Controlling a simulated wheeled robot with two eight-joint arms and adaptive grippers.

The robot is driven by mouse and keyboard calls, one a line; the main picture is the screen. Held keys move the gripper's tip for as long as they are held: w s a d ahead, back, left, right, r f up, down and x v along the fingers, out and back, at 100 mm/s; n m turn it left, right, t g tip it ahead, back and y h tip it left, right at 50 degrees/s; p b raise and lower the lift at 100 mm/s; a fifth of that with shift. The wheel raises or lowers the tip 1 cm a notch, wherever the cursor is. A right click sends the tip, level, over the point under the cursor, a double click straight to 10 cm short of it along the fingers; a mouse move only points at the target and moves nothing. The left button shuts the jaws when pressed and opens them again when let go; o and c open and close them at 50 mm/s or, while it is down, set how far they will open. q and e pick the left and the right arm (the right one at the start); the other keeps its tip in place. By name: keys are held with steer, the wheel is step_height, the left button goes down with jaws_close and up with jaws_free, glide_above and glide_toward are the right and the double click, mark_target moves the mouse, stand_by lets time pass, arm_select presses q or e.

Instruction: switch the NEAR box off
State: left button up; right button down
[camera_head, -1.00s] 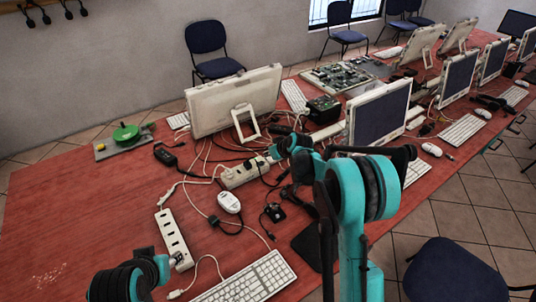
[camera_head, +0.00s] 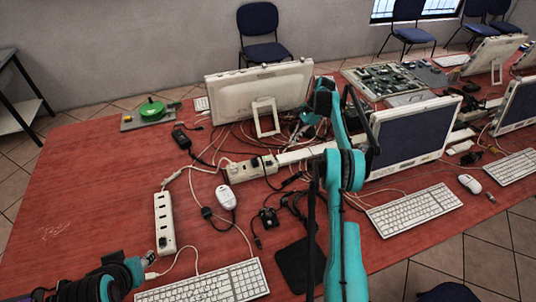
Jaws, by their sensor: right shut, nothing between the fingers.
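Two white power strips lie on the red table. The nearer box (camera_head: 164,222) is at the left, lengthwise towards me, with a row of dark sockets. The farther box (camera_head: 250,169) lies beyond it to the right, among cables. Switch positions are too small to tell. My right gripper (camera_head: 301,132) is shut and empty, over the cable tangle behind the farther box, well away from the nearer one. My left gripper (camera_head: 148,258) is at the lower left, close to the near end of the nearer box; its fingers are too small and partly hidden to judge.
A white mouse (camera_head: 226,197), a keyboard (camera_head: 212,285) and a black pad (camera_head: 298,264) lie around the boxes. A monitor back (camera_head: 235,98) and a monitor screen (camera_head: 410,138) stand behind. The table's left side is mostly clear.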

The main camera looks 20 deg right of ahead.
mark_target(274, 163)
stand_by(0.3)
steer(key=b+x, duration=0.3)
steer(key=x, duration=0.7)
steer(key=shift+s+f, duration=0.1)
steer(key=a, duration=0.2)
steer(key=a+r+b, duration=0.1)
steer(key=a, duration=0.1)
